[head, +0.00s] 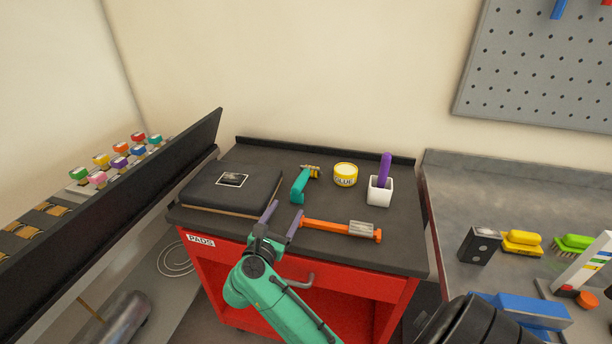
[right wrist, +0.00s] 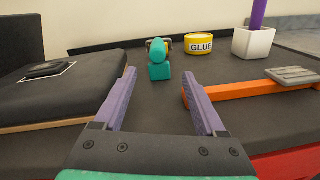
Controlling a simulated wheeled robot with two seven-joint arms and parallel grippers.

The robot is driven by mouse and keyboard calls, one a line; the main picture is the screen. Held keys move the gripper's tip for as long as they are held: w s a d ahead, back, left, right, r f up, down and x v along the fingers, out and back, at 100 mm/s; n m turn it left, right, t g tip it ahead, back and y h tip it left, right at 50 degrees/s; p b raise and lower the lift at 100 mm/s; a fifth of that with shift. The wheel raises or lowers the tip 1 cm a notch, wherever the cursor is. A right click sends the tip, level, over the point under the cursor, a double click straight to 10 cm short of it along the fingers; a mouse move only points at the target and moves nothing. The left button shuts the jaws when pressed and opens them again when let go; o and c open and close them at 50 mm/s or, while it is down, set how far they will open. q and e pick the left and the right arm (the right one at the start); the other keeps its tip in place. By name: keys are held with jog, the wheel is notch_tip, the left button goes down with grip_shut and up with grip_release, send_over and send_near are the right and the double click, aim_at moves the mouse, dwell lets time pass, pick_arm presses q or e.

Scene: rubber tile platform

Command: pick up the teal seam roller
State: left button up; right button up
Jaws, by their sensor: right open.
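The teal seam roller (head: 299,186) lies on the dark top of the red cart, between the black pad and the glue tub. Its teal handle points toward me and its brassy roller end is at the back. In the right wrist view the seam roller (right wrist: 160,71) shows end-on, centred beyond and between the fingers. My right gripper (head: 284,213) is open and empty, over the front of the cart top, a short way in front of the handle. In the right wrist view its purple fingers (right wrist: 158,78) stand apart with nothing between them. My left gripper is not in view.
A black pad (head: 215,187) lies left of the gripper. An orange-handled tool (head: 325,224) lies close at its right. A glue tub (head: 345,175) and a white cup (head: 379,191) with a purple handle stand behind. A grey bench (head: 455,210) is at right.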

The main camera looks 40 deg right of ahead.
aim_at(300, 184)
jog(key=x, duration=0.2)
jog(key=p+x, duration=0.1)
jog(key=x, duration=0.3)
jog(key=shift+a+r, duration=0.1)
jog(key=shift+r, duration=0.3)
jog(key=p+x, duration=0.2)
jog(key=x, duration=0.3)
jog(key=shift+w+r, duration=0.1)
jog(key=shift+w, duration=0.15)
jog(key=shift+w+d+f, duration=0.25)
jog(key=shift+d, duration=0.3)
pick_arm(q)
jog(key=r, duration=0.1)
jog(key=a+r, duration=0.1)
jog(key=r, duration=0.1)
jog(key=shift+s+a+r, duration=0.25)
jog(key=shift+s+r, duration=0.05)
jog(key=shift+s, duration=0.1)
pick_arm(e)
jog(key=shift+r, duration=0.1)
grip_shut()
